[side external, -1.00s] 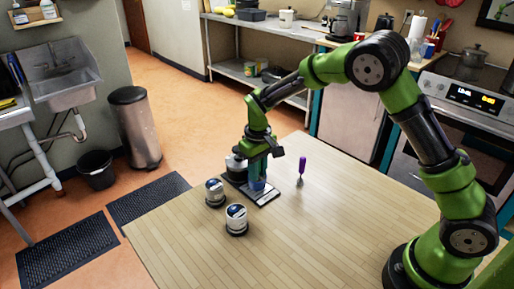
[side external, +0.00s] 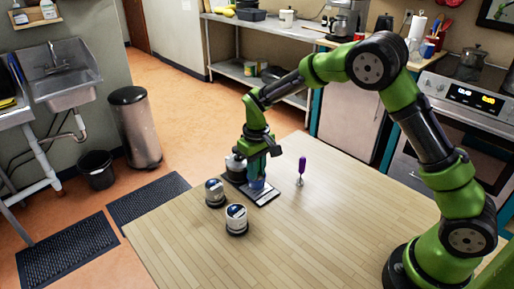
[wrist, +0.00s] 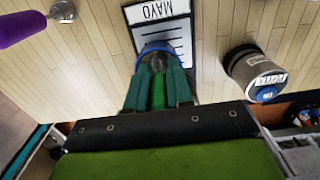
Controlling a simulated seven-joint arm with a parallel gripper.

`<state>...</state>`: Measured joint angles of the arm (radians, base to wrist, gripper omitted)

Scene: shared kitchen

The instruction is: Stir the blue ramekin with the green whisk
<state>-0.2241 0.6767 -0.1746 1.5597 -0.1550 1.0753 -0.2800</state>
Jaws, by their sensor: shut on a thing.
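The blue ramekin (side external: 257,184) stands on a white card with black edges (side external: 269,197) on the wooden table. In the wrist view its blue rim (wrist: 152,47) shows just beyond my fingertips, and the card reads MAYO. My gripper (side external: 258,169) points down directly over the ramekin. It is shut on the green whisk (wrist: 158,95), whose handle lies between the two teal fingers (wrist: 158,88). The whisk's lower end appears to be inside the ramekin's rim. The fingers hide much of the ramekin's inside, so its depth there cannot be told.
A purple-handled utensil (side external: 301,170) stands upright to the right of the card. Two white-and-dark canisters (side external: 214,193) (side external: 236,219) stand to the left and in front. Another dark-lidded object (side external: 235,166) is behind the gripper. The table's right and front areas are clear.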

